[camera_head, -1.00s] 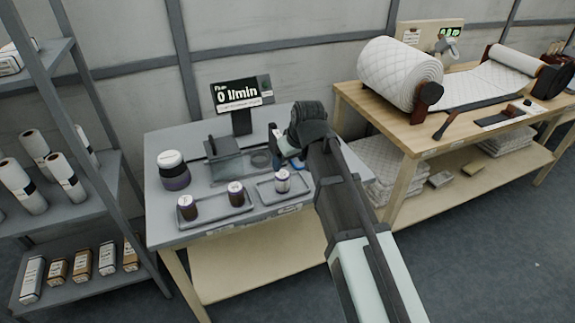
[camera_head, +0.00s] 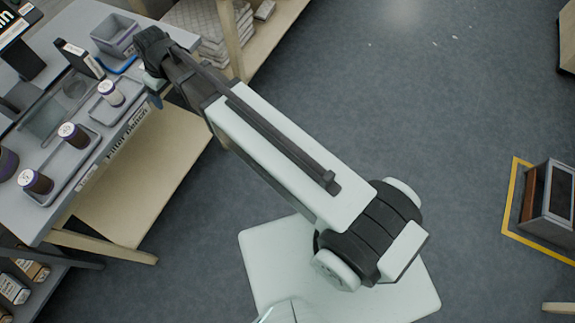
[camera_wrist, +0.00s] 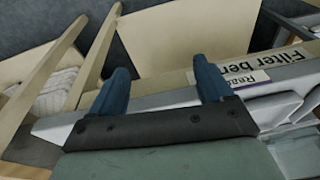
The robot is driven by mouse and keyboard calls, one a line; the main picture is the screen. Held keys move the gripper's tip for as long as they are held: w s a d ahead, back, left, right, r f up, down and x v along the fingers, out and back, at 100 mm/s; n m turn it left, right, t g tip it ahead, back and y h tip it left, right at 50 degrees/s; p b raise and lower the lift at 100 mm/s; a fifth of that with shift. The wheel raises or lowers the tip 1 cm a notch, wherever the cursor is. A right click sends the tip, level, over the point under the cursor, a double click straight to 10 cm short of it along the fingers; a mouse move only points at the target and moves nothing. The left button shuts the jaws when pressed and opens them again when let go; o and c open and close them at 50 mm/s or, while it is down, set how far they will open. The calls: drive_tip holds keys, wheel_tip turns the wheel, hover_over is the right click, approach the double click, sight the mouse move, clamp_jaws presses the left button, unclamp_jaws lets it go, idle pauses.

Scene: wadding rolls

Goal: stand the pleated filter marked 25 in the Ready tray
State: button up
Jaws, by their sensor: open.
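Two dark brown filters with purple-rimmed pale caps, one at the near end (camera_head: 36,182) and one farther along (camera_head: 73,136), stand upright in a long grey tray (camera_head: 60,195). A pale filter (camera_head: 110,92) stands upright in a smaller grey tray (camera_head: 96,114) beside it. I cannot read the cap marks surely. My gripper (camera_head: 153,88) is at the bench's right front edge, right of the small tray. In the wrist view its two blue fingers (camera_wrist: 163,86) are apart with nothing between them. A partly hidden label (camera_wrist: 240,78) starting "Read" is on the bench front.
The grey filter bench (camera_head: 118,140) has a lower wooden shelf (camera_head: 150,180). A grey bin (camera_head: 115,35) and a dark upright box (camera_head: 80,58) stand behind the small tray. A wooden table with folded pads (camera_head: 225,30) is beyond.

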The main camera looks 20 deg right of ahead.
drive_tip(key=s+d+f+m+g+h, duration=0.1)
drive_tip(key=s+d+f+m, duration=0.1)
drive_tip(key=s+d+f, duration=0.4)
drive_tip(key=s+d+f+m+g, duration=0.1)
drive_tip(key=s+d+f+g, duration=0.15)
drive_tip(key=d+f, duration=0.7)
drive_tip(key=s+d+f+m+h, duration=0.1)
drive_tip(key=s+d+f+m, duration=0.1)
drive_tip(key=s+d+f, duration=0.6)
drive_tip(key=s+d+f+m+g, duration=0.1)
drive_tip(key=s+d+f, duration=0.3)
drive_tip(key=s, duration=0.6)
drive_tip(key=s+d+f+m+g, duration=0.2)
drive_tip(key=s+d+f, duration=0.3)
drive_tip(key=s+f, duration=0.4)
drive_tip(key=shift+s+d+f+g, duration=0.15)
drive_tip(key=shift+s+f+g, duration=0.1)
drive_tip(key=shift+s+g, duration=0.55)
